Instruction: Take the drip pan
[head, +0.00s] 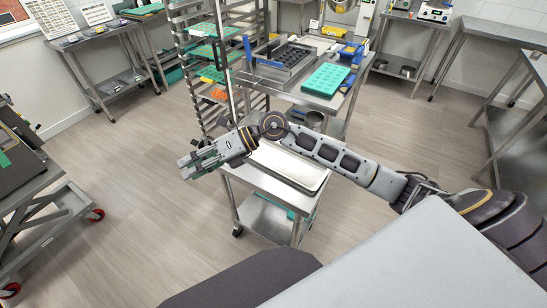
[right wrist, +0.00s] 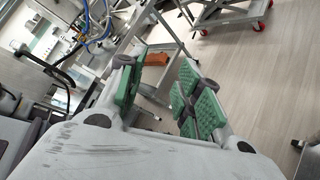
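A shallow, pale metal tray, which looks like the drip pan (head: 305,172), lies on top of the small steel cart (head: 240,172). My right arm crosses over the cart and hides part of the tray. My right gripper (head: 187,167) is past the cart's left edge, apart from the tray and pointing left. In the right wrist view its green-padded fingers (right wrist: 158,82) are spread with nothing held between them. The tray cannot be made out in the right wrist view. My left gripper is not in view.
A tall rack (head: 207,70) with green and orange trays stands behind my right gripper. A steel table (head: 340,98) behind the cart holds a dark mold tray (head: 290,56) and a green mold (head: 326,79). Open floor (head: 130,190) lies left of the cart.

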